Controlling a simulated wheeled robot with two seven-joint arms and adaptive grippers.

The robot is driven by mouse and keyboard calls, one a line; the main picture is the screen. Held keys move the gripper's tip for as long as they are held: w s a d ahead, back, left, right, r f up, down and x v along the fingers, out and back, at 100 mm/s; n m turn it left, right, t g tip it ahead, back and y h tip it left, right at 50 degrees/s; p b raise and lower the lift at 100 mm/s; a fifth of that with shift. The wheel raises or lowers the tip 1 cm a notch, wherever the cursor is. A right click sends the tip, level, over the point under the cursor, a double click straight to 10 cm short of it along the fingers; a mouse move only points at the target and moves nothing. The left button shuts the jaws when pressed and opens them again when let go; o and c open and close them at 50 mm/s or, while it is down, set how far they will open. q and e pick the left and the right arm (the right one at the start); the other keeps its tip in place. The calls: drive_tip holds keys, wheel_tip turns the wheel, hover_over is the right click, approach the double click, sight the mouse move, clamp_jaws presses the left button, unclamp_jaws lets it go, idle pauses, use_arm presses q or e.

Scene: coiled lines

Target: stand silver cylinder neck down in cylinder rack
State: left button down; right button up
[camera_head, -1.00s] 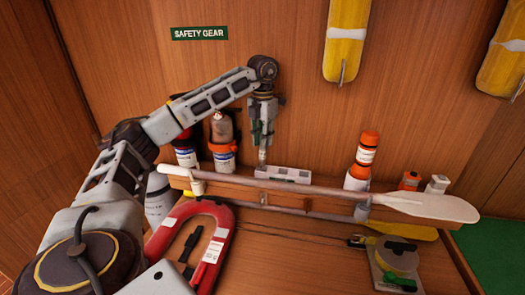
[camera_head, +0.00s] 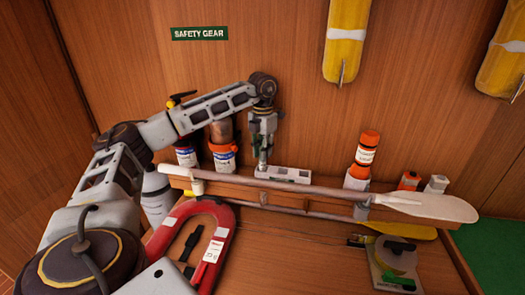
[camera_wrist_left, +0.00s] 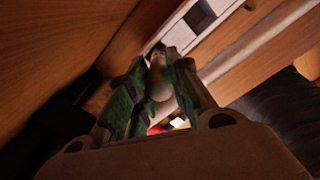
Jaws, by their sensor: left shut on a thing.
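My left gripper (camera_head: 263,151) points down above the shelf, shut on a small silver cylinder (camera_wrist_left: 160,88). In the left wrist view the cylinder sits between the green-padded fingers (camera_wrist_left: 158,95), which hide part of it. In the head view only a little of it shows below the fingertips, and I cannot make out its neck. The white cylinder rack (camera_head: 298,176) with square openings lies on the shelf, just right of the fingertips. The rack also shows at the top of the left wrist view (camera_wrist_left: 180,36). I cannot tell whether cylinder and rack touch. My right gripper is not in view.
A white paddle (camera_head: 330,191) runs along the shelf front. Orange-topped canisters (camera_head: 223,158) stand left of the gripper, and an orange-and-white canister (camera_head: 365,155) stands right. A red horseshoe buoy (camera_head: 165,232) lies in front. The wall behind is close.

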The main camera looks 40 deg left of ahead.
use_arm(q)
drive_tip(key=shift+f, duration=0.15)
drive_tip(key=c, duration=1.3)
unclamp_jaws()
wheel_tip(320, 180, up, 10)
drive_tip(key=shift+f, duration=0.2)
drive_tip(key=shift+r+p, duration=0.8)
drive_tip(key=shift+r, duration=0.55)
